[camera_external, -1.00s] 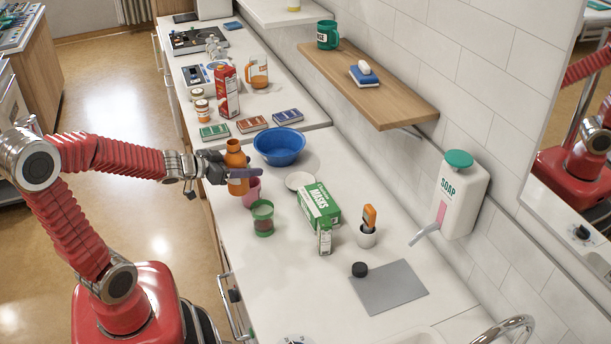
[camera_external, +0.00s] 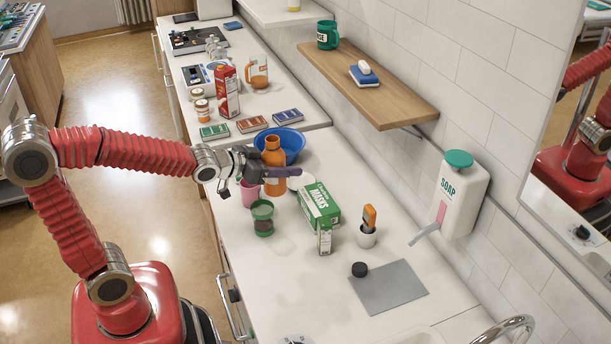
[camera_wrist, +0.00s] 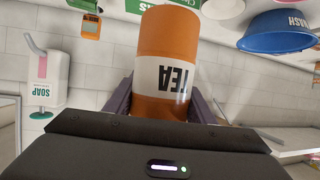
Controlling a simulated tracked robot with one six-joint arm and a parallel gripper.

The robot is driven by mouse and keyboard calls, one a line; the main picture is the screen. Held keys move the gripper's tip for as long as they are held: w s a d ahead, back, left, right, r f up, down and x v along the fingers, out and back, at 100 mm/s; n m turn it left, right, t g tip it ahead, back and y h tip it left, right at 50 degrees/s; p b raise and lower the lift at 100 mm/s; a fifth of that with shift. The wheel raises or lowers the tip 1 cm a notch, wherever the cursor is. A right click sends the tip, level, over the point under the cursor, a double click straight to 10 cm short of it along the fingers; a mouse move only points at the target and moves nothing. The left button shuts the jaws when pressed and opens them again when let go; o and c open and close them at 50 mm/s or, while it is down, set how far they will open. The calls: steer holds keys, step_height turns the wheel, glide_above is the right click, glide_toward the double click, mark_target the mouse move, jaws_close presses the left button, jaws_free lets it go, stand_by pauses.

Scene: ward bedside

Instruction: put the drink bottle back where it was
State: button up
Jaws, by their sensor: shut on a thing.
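The drink bottle (camera_external: 273,156) is orange and upright, with no cap visible. My gripper (camera_external: 275,173) is shut on its body, with the dark fingers along its sides. In the wrist view the bottle (camera_wrist: 166,35) shows a white label reading TEA, upside down, between the fingers of my gripper (camera_wrist: 165,103). The bottle is over the counter, in front of the blue bowl (camera_external: 294,143) and partly covering a small white dish (camera_external: 304,180). I cannot tell whether its base touches the counter.
Close by are a pink cup (camera_external: 249,194), a green-lidded jar (camera_external: 263,218) and a green masks box (camera_external: 320,206). The counter front-left of the grey mat (camera_external: 390,288) is clear.

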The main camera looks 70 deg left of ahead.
steer(key=d+f, duration=0.2)
steer(key=d, duration=0.9)
steer(key=d+f, duration=0.3)
steer(key=d, duration=0.9)
steer(key=shift+f+n+y, duration=0.3)
steer(key=shift+n+y, duration=0.1)
steer(key=shift+f, duration=0.1)
steer(key=shift+f, duration=2.85)
steer(key=shift+f, duration=2.1)
steer(key=shift+f, duration=0.1)
